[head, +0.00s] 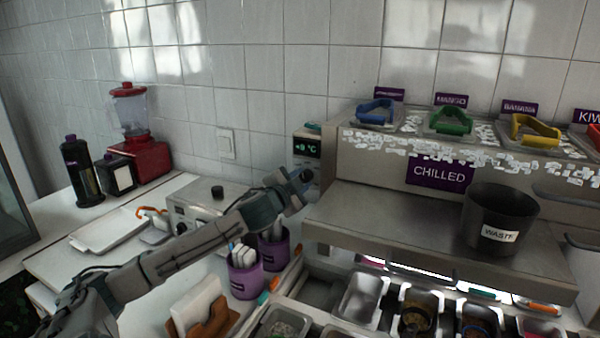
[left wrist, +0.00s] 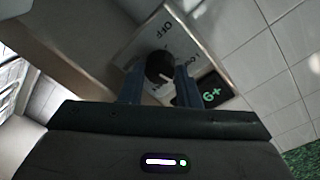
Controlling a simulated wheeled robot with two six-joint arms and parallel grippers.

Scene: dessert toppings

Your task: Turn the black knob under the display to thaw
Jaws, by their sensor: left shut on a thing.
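The black knob (head: 307,175) sits on the panel under the small display (head: 307,147), which shows +9 °C in green. In the left wrist view the round knob (left wrist: 159,66) has a white pointer line toward the lower right of the picture. An OFF mark is on the panel above it; the other marks are partly hidden or too small to read. The display (left wrist: 211,94) appears upside down there. My left gripper (left wrist: 160,82) is shut on the knob, one finger on each side. My right gripper is not in view.
A steel counter labelled CHILLED (head: 441,172) holds a dark WASTE bin (head: 487,212) at the right. Purple cups (head: 245,280) with utensils stand below my left arm. A steel appliance with a black knob (head: 217,192) stands left of the display. A red blender (head: 140,150) stands farther left.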

